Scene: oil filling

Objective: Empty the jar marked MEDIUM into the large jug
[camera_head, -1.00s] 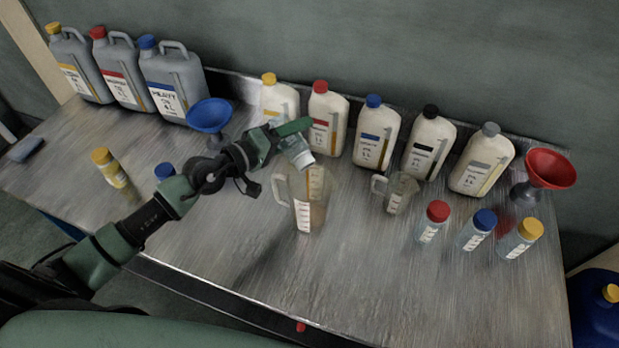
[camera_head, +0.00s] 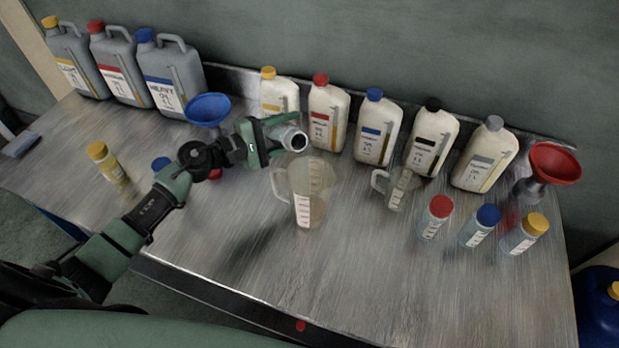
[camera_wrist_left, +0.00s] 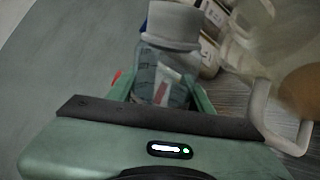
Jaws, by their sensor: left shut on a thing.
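My left gripper (camera_head: 272,138) is shut on a small clear jar (camera_head: 291,140), held in the air above and left of the large jug's rim. The large clear jug (camera_head: 312,188) stands upright on the bench, handle to the left. The jug also shows in the left wrist view (camera_wrist_left: 262,45), with brownish liquid low in it. My right gripper is not in view.
A smaller measuring jug (camera_head: 401,188) stands to the right, near jars with red (camera_head: 437,214), blue (camera_head: 481,226) and yellow (camera_head: 524,234) caps. Several white bottles line the back. A blue funnel (camera_head: 209,110) stands behind my arm. The bench front is clear.

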